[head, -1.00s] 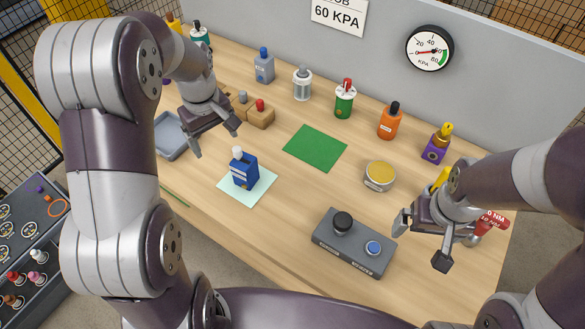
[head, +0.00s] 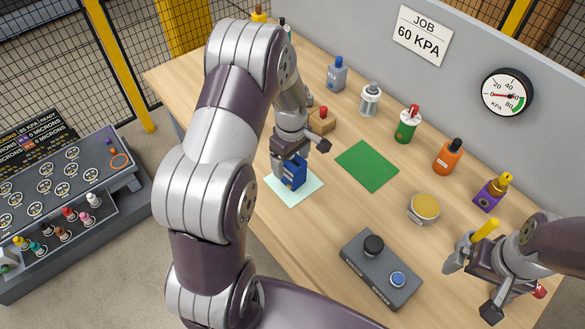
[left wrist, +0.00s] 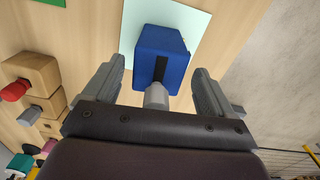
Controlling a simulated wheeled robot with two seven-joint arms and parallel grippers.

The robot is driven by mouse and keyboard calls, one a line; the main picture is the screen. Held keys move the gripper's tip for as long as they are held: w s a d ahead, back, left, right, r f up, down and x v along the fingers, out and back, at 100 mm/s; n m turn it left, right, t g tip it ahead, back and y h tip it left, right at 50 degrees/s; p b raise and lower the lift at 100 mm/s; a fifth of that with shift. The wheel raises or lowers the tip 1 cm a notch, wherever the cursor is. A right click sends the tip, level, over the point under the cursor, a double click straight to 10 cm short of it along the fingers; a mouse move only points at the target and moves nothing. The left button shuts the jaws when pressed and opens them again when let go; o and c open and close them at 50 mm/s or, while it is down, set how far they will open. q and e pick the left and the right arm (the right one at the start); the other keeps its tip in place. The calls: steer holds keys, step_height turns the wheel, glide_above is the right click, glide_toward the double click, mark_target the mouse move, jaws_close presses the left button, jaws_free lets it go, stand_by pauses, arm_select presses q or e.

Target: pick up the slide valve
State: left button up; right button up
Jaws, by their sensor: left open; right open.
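A blue block with a dark slot and a pale knob, which looks like the slide valve (head: 294,172), stands on a pale mint mat (head: 308,196). In the left wrist view the blue slide valve (left wrist: 162,58) lies between my fingers, its knob towards the palm. My left gripper (head: 300,158) is open over it. Its fingers (left wrist: 157,70) flank the block with a gap on each side, and no grip shows. In the head view, the gripper partly hides the block. My right gripper (head: 472,288) is open and empty at the right of the bench.
A wooden block with a red knob (head: 322,121) stands close behind my left gripper. A green mat (head: 367,165) is bare. A gauge (head: 507,92) hangs on the panel.

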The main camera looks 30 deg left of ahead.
arm_select(q)
steer(key=shift+f, duration=0.4)
steer(key=shift+w+d, duration=0.15)
steer(key=shift+d, duration=0.05)
steer(key=shift+a, duration=0.1)
steer(key=c, duration=1.1)
steer(key=shift+c, duration=0.2)
